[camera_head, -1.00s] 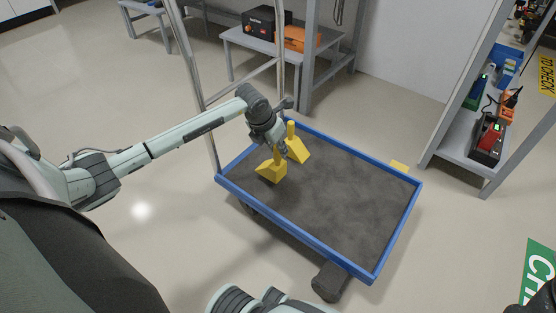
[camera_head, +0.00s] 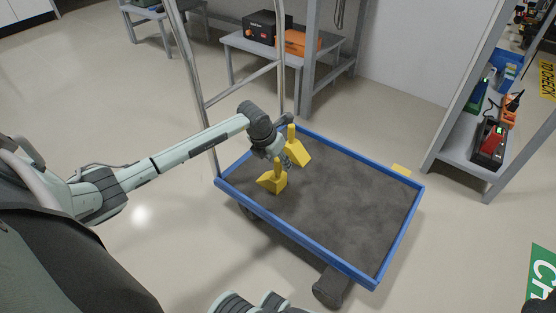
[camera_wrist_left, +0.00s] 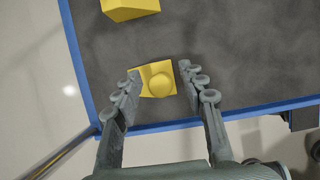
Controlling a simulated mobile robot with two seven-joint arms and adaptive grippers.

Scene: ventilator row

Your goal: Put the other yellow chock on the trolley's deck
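Two yellow chocks with upright round handles stand on the dark deck of the blue-rimmed trolley (camera_head: 340,205), near its handle end. The nearer chock (camera_head: 272,181) is beside my left gripper (camera_head: 286,160). In the left wrist view this chock (camera_wrist_left: 158,82) lies between the open fingers of my left gripper (camera_wrist_left: 160,72), with gaps on both sides of its handle. The farther chock (camera_head: 299,150) stands just behind the gripper in the head view; its body shows at the top of the wrist view (camera_wrist_left: 130,8). My right gripper cannot be made out.
The trolley's metal handle posts (camera_head: 198,95) rise at its left end, close to my left arm. The right part of the deck is clear. A grey bench (camera_head: 265,50) stands behind, and a shelf (camera_head: 465,150) at the right.

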